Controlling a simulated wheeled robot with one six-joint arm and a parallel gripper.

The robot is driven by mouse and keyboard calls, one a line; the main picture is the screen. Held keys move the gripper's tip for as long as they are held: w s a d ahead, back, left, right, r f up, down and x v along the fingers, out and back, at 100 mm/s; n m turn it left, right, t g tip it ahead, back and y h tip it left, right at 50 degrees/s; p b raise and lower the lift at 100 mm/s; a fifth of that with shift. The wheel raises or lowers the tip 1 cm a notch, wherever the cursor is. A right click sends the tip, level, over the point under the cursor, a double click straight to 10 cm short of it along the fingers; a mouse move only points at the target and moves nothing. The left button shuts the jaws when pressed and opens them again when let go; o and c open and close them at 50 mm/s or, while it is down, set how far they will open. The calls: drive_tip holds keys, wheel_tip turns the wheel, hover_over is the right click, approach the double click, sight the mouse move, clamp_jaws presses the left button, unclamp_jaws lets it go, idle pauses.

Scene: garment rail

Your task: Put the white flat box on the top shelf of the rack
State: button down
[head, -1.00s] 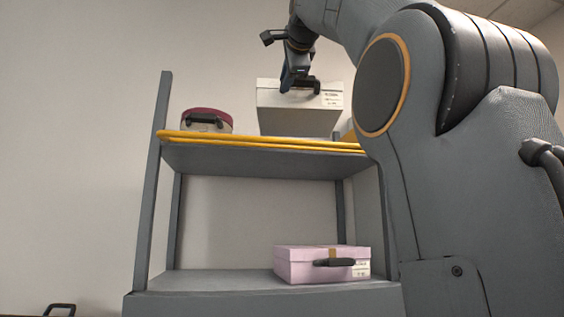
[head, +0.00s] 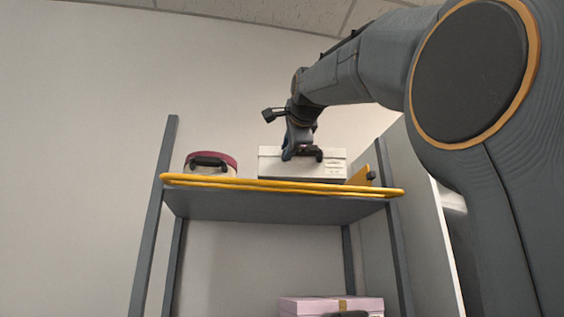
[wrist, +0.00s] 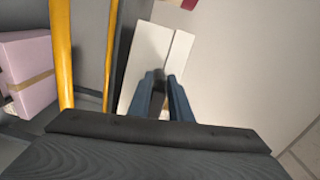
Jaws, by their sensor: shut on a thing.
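The white flat box (head: 332,165) is at the top shelf (head: 290,207) of the rack in the head view, behind the yellow front rail. My gripper (head: 302,154) is shut on the dark handle on its front. The box looks level; its underside is hidden by the rail, so I cannot tell whether it touches the shelf. In the wrist view, the box (wrist: 148,60) lies beyond the blue fingers of my gripper (wrist: 166,82).
A round box with a dark red lid (head: 212,164) stands on the top shelf to the left. A yellow item (head: 361,175) is just right of the white box. A pink box (head: 330,306) is on a lower shelf. Yellow rails (head: 270,185) edge the top shelf.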

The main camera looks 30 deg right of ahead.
drive_tip(key=shift+s+f, duration=0.1)
drive_tip(key=shift+f, duration=1.1)
drive_tip(key=c, duration=1.6)
unclamp_jaws()
